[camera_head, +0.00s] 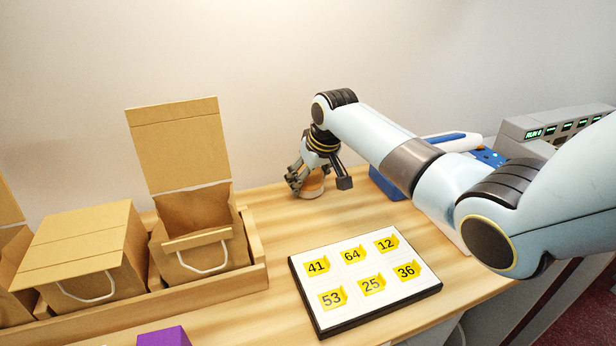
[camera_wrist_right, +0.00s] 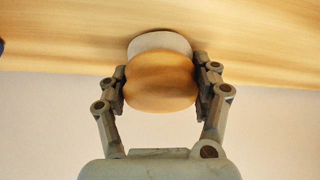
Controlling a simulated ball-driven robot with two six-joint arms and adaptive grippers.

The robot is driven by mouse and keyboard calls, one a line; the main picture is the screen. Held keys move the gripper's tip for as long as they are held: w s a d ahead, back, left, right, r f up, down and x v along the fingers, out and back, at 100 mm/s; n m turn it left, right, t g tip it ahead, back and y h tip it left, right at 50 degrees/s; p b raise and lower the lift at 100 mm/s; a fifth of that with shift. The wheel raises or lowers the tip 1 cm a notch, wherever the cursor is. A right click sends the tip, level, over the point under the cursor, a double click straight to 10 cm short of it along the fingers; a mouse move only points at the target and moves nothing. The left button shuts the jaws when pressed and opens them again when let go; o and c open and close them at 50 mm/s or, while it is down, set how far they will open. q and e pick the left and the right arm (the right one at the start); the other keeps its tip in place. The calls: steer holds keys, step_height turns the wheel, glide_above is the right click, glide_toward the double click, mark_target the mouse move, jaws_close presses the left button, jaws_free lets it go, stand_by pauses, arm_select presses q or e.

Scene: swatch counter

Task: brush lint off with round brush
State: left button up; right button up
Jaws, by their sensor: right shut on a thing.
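The round brush (camera_head: 312,186) has a tan rounded body and a pale underside. It stands at the back of the wooden counter, close to the wall. My right gripper (camera_head: 318,180) reaches down over it. In the right wrist view the gripper (camera_wrist_right: 160,88) is shut on the brush (camera_wrist_right: 160,80), one finger on each side of its body. The pale face of the brush is against or very near the counter top; I cannot tell which. No lint can be made out. My left gripper is not in view.
A white board (camera_head: 343,250) with numbered yellow swatches lies at front centre. Cardboard bags (camera_head: 200,250) stand in a wooden tray (camera_head: 255,270) at left. A purple block (camera_head: 164,337) is at the front edge. A blue item (camera_head: 385,187) and a grey device (camera_head: 530,130) are at right.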

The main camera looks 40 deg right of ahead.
steer(key=r, duration=0.1)
steer(key=r+p, duration=0.2)
steer(key=r, duration=0.1)
steer(key=shift+s+r, duration=0.1)
steer(key=shift+s, duration=0.2)
steer(key=shift+w+r+p, duration=0.15)
steer(key=shift+r+p, duration=0.1)
steer(key=shift+p, duration=0.2)
steer(key=shift+r+p, duration=1.55)
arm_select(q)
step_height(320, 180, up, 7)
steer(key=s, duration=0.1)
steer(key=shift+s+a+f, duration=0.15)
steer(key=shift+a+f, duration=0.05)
arm_select(e)
steer(key=shift+f, duration=0.1)
